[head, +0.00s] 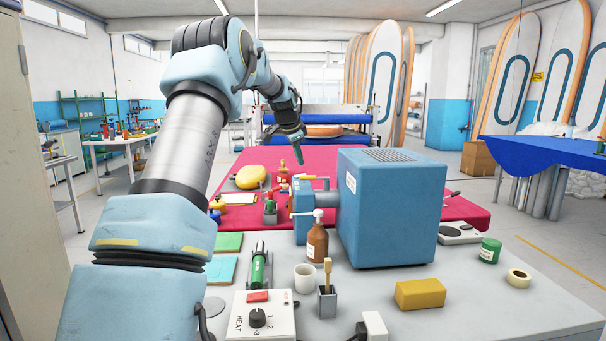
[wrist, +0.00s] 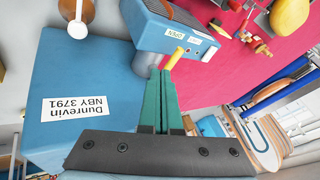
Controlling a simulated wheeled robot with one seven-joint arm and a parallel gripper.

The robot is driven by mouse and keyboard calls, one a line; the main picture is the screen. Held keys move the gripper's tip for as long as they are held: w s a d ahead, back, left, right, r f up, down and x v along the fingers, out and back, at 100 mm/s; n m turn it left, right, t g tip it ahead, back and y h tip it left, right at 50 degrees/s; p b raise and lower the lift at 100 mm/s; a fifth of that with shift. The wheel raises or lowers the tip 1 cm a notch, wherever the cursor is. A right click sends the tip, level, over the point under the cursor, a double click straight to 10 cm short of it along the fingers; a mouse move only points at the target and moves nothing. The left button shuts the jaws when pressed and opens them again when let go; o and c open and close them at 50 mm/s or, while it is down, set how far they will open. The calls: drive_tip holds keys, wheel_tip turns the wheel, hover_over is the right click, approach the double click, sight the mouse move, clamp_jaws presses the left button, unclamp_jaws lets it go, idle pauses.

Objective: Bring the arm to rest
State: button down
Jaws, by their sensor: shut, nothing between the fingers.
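My gripper (head: 299,154) is raised over the red-covered table at the end of my arm, which reaches up and forward from the left in the head view. In the wrist view the green fingers of my gripper (wrist: 159,75) are together with nothing between them. A blue machine (head: 388,208) stands just right of and nearer than my gripper in the head view. In the wrist view the machine (wrist: 85,90) shows a label reading "Dunrevin NBY 3791", and its front part (wrist: 160,35) has a yellow lever just beyond the fingertips. I cannot tell the gap between them.
The grey bench holds a brown bottle (head: 317,243), a white cup (head: 305,277), a yellow block (head: 420,294), a green jar (head: 490,250) and a heat control box (head: 262,316). A yellow bundle (head: 250,177) and small tools lie on the red table. Space above is open.

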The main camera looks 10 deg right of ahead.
drive_tip(key=s+a+f+n+g+y, duration=0.1)
drive_tip(key=s+a+f+n, duration=0.3)
drive_tip(key=s, duration=1)
drive_tip(key=s+a+f+n+g+y, duration=0.1)
drive_tip(key=s+a+f+n, duration=0.4)
drive_tip(key=s, duration=0.9)
drive_tip(key=s+a+f+n+g+y, duration=0.1)
drive_tip(key=s+a+f+n+g, duration=0.1)
drive_tip(key=s+a+f+n, duration=0.2)
drive_tip(key=s+a+f, duration=0.1)
drive_tip(key=s+a, duration=0.2)
drive_tip(key=s, duration=0.2)
drive_tip(key=s+a+f, duration=0.2)
drive_tip(key=s+a, duration=0.1)
drive_tip(key=s, duration=0.2)
drive_tip(key=shift+s+a+f+n, duration=0.15)
drive_tip(key=shift+a+f+n, duration=0.05)
drive_tip(key=shift+f+n, duration=0.1)
